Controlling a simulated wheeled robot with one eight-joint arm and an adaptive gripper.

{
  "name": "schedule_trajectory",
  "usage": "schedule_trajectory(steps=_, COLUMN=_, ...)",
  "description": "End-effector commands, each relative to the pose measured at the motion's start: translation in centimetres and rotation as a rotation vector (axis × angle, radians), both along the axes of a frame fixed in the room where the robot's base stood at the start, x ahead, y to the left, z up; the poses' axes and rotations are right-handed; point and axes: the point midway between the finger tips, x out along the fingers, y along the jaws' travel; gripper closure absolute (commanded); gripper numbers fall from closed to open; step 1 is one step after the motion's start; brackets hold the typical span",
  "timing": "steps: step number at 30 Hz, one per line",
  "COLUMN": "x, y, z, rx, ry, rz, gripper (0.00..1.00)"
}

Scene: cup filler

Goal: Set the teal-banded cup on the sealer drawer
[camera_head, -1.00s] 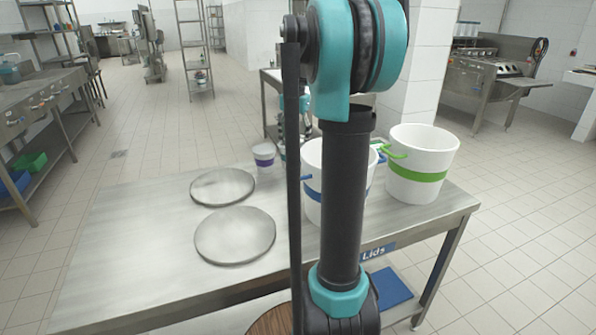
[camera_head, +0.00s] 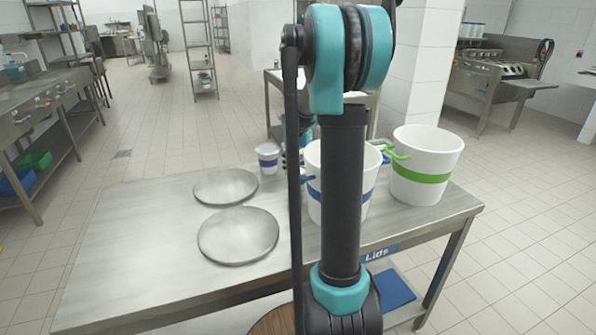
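I see no cup with a teal band and cannot make out the sealer drawer. A small white cup with a purple band (camera_head: 268,158) stands upright at the far edge of the steel table (camera_head: 140,245). My arm runs up the middle of the picture and blocks much of the view. A bit of its teal and dark far end shows behind it, just right of the purple-banded cup. The fingers are hidden, so I cannot tell whether my gripper is open or holds anything.
Two round steel lids (camera_head: 238,235) (camera_head: 225,187) lie on the table. A blue-banded white bucket (camera_head: 312,205) stands partly behind my arm, with a green-banded bucket (camera_head: 427,160) to its right. A "Lids" label (camera_head: 378,255) is on the front edge. The table's left part is clear.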

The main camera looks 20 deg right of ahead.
Motion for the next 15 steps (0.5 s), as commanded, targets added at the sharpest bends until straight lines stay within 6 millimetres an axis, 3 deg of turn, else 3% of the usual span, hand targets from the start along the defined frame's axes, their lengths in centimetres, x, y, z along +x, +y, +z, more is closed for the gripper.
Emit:
schedule_trajectory(steps=5, x=0.02, y=-0.01, z=-0.25, rx=0.0, ry=0.0, rz=0.0, gripper=0.73)
schedule_trajectory(steps=6, x=0.02, y=-0.01, z=-0.31, rx=0.0, ry=0.0, rz=0.0, gripper=0.38)
schedule_trajectory(steps=11, x=0.01, y=-0.01, z=-0.28, rx=0.0, ry=0.0, rz=0.0, gripper=0.19)
schedule_trajectory(steps=15, x=0.01, y=-0.01, z=-0.27, rx=0.0, ry=0.0, rz=0.0, gripper=0.19)
